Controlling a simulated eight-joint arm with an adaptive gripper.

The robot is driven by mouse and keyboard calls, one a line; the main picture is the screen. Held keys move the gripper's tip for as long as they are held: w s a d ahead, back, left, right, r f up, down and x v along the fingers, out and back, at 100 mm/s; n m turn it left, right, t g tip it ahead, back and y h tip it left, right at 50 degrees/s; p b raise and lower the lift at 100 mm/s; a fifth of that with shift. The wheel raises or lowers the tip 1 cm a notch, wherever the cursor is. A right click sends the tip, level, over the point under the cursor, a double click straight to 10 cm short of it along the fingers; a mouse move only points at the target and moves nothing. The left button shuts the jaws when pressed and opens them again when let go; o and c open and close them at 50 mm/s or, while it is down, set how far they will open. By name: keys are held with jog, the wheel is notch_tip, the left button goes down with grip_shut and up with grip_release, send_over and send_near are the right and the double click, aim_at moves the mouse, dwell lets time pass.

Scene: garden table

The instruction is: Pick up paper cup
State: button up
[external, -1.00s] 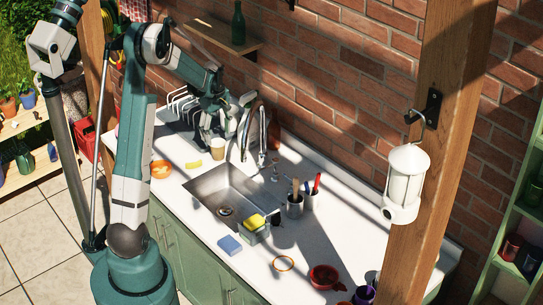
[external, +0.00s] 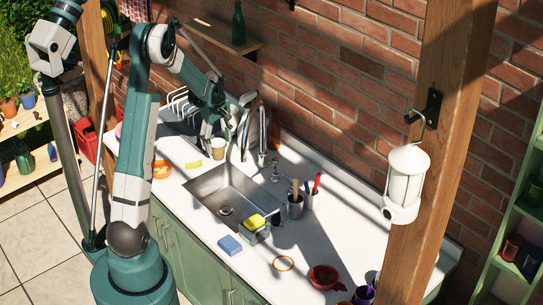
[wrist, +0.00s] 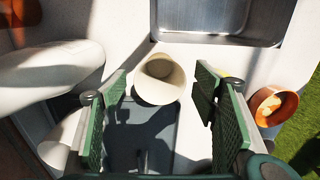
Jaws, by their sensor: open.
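The paper cup (external: 218,149) stands upright on the white counter, at the left end of the sink. In the wrist view the pale cup (wrist: 158,80) lies ahead of the fingertips, roughly centred between them. My gripper (external: 207,136) is close beside the cup, on its left in the external view. In the wrist view my gripper (wrist: 160,85) is open, with its two green pads wide apart and nothing between them. I cannot tell the exact gap between the fingertips and the cup.
The sink (external: 232,192) and its faucet (external: 259,140) are close by. A dish rack (external: 182,104) stands behind my gripper. White dishware (wrist: 50,66) is at the left in the wrist view.

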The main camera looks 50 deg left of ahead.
jog(key=shift+f, duration=0.95)
jog(key=c, duration=0.8)
